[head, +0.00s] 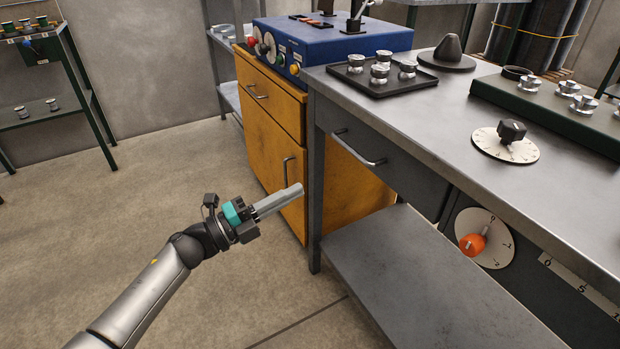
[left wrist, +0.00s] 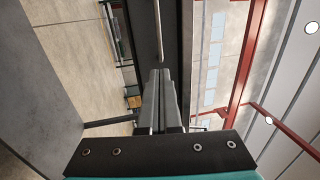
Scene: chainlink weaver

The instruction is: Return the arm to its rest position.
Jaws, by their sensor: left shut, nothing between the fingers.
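My left arm comes in from the lower left in the head view. Its gripper (head: 296,190) is shut and empty, with the grey fingers together and pointing right. In that picture the fingertips overlap the front of the yellow cabinet (head: 268,140), near its vertical handle. The gripper seems to hang in the free space before the benches; I see no clear contact. In the left wrist view the closed fingers (left wrist: 160,95) point up the picture, toward a dark strip with a long metal bar. My right gripper is in neither view.
A grey metal workbench (head: 440,120) with a drawer handle (head: 358,150) and lower shelf (head: 420,275) stands right of the gripper. On it are a dark tray (head: 345,77) with metal parts and a dial (head: 505,146). An orange knob (head: 472,243) is below. Floor (head: 200,170) at left is clear.

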